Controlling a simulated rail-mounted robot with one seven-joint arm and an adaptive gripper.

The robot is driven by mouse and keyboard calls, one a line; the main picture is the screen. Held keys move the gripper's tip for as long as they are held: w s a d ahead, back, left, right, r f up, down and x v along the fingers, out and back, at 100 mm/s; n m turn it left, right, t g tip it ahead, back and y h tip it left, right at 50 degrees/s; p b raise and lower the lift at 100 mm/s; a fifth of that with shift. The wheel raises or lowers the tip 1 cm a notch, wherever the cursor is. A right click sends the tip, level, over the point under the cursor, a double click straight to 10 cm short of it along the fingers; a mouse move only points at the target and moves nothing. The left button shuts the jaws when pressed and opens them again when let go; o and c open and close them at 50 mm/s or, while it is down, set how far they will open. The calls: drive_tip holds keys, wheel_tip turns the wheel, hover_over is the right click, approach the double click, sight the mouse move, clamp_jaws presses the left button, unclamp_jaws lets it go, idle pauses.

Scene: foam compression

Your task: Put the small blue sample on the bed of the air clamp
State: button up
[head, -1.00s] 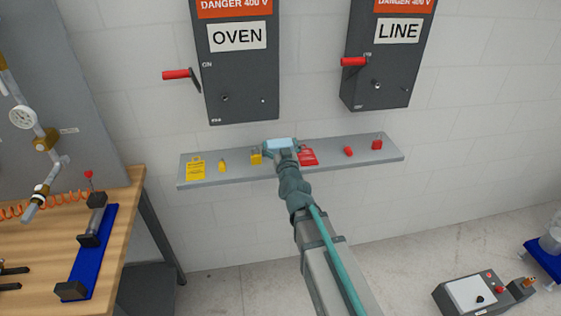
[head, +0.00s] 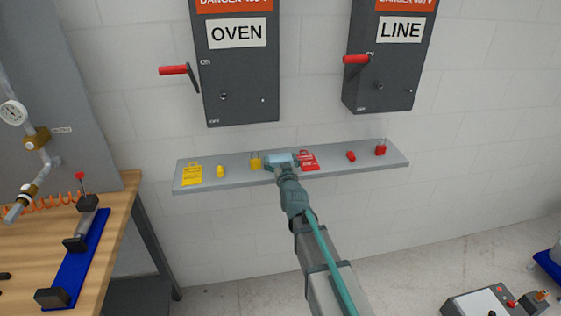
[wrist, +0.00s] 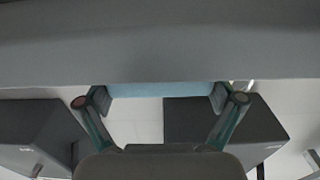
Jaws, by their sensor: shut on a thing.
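The small blue sample (head: 279,158) is a light blue block at the middle of the wall shelf, between my fingertips. In the wrist view the sample (wrist: 160,89) is a pale blue strip with a finger against each end. My gripper (wrist: 161,98) is shut on it. In the head view my gripper (head: 284,161) is at the shelf; I cannot tell whether the sample touches the shelf. The air clamp appears to be the blue-based device (head: 88,247) with dark blocks and a red-knobbed lever, on the wooden bench at left, well away from my gripper.
The grey shelf (head: 232,177) also carries a yellow tag (head: 191,175), a yellow padlock (head: 256,162), a red tag (head: 308,161) and a red padlock (head: 380,148). OVEN (head: 239,75) and LINE (head: 392,70) switch boxes hang above. An orange coiled hose (head: 45,205) crosses the bench.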

drive_tip(key=shift+f, duration=0.2)
drive_tip(key=o, duration=0.5)
drive_tip(key=shift+r, duration=0.2)
